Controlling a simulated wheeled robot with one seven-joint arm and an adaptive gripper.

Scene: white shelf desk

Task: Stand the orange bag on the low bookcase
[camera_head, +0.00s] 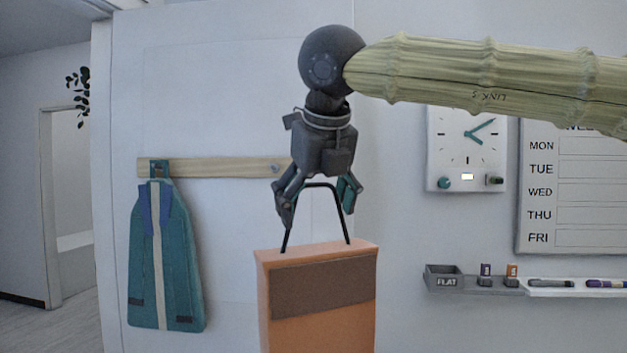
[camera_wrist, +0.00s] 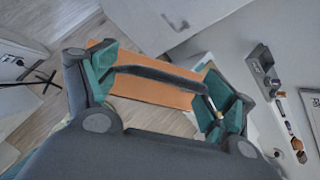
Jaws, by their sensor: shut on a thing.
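The orange bag (camera_head: 318,335) hangs upright in the middle of the head view, with a brown panel on its front and a black handle (camera_head: 320,186). Its lower part is cut off by the frame edge. My gripper (camera_head: 316,203) is above the bag, shut on the handle, with one finger at each side of it. In the wrist view the handle (camera_wrist: 160,74) spans between the teal fingertips of my gripper (camera_wrist: 158,88), with the orange bag (camera_wrist: 150,91) below. I cannot pick out the low bookcase with certainty in either view.
A teal bag (camera_head: 180,270) hangs from a wooden rail (camera_head: 215,167) on the wall at left. At right are a clock (camera_head: 466,150), a weekday board (camera_head: 575,190) and a narrow tray (camera_head: 480,283) with markers. The wrist view shows wooden floor (camera_wrist: 65,35) and a pale panel (camera_wrist: 150,20).

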